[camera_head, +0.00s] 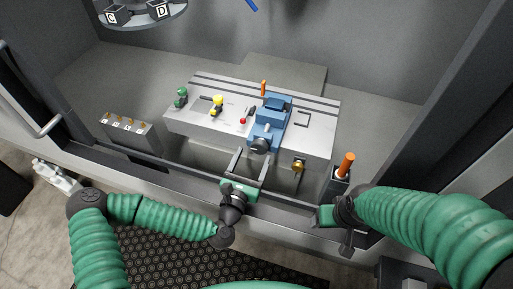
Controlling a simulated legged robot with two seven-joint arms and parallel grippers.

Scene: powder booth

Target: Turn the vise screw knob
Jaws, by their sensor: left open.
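A blue vise (270,119) stands on the grey slotted table. Its dark round screw knob (260,145) faces me at the vise's front end. My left gripper (251,155) is open, its two fingers pointing away from me toward the knob. The fingertips are close to the knob, one toward each side. Whether they touch it I cannot tell. My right gripper (335,216) is at the lower right, near the front ledge and well apart from the vise. Its fingers do not show clearly.
The slotted table (318,125) carries a green item (181,97), a yellow item (217,105) and a red knob (243,121). An orange-handled tool (346,165) stands in a grey holder (335,187) by my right gripper. A grey box (131,134) is at the left; dark booth walls flank the opening.

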